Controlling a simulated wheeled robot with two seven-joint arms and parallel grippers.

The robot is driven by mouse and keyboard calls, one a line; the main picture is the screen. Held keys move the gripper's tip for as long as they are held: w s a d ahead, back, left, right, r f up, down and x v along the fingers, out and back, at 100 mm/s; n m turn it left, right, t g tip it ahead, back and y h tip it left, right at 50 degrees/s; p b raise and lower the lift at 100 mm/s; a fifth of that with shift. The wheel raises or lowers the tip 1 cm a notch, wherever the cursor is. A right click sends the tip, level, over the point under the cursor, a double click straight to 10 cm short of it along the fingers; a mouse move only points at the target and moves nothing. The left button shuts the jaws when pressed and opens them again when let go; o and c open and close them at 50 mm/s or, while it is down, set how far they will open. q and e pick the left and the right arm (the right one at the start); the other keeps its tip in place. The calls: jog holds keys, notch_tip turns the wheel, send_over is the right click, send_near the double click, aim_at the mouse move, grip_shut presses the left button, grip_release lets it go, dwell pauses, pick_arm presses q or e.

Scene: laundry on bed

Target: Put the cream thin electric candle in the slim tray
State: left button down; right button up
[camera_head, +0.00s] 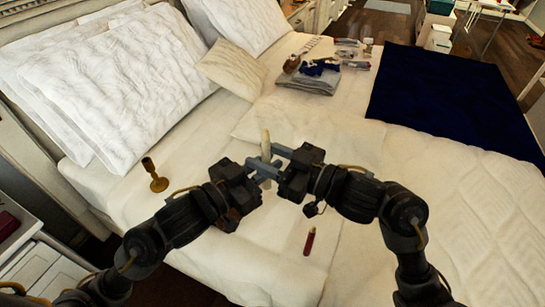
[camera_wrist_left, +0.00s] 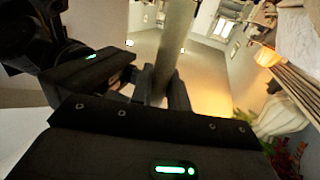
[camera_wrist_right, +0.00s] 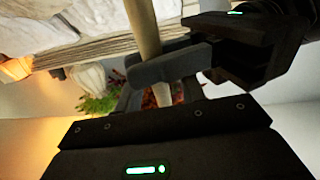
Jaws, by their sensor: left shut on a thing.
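The cream thin candle (camera_head: 265,141) stands upright above the bed in the head view, between my two grippers. My left gripper (camera_head: 262,168) is shut on it; the candle also shows between the fingers in the left wrist view (camera_wrist_left: 172,45). My right gripper (camera_head: 279,157) is at the same candle from the right, its fingers apart around it; the right wrist view shows the candle (camera_wrist_right: 142,25) partly hidden by a finger. I cannot surely make out the slim tray; small pale items (camera_head: 350,47) lie at the back of the bed.
A brass candle holder (camera_head: 154,177) stands at the left on the bed. A dark red stick (camera_head: 310,240) lies near the front. Folded grey cloth (camera_head: 310,80) with dark blue items lies at the back, next to a navy blanket (camera_head: 445,95). The white bedding at right is clear.

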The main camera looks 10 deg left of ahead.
jog(key=c, duration=0.8)
pick_arm(q)
jog(key=c, duration=1.3)
grip_release()
pick_arm(e)
grip_shut()
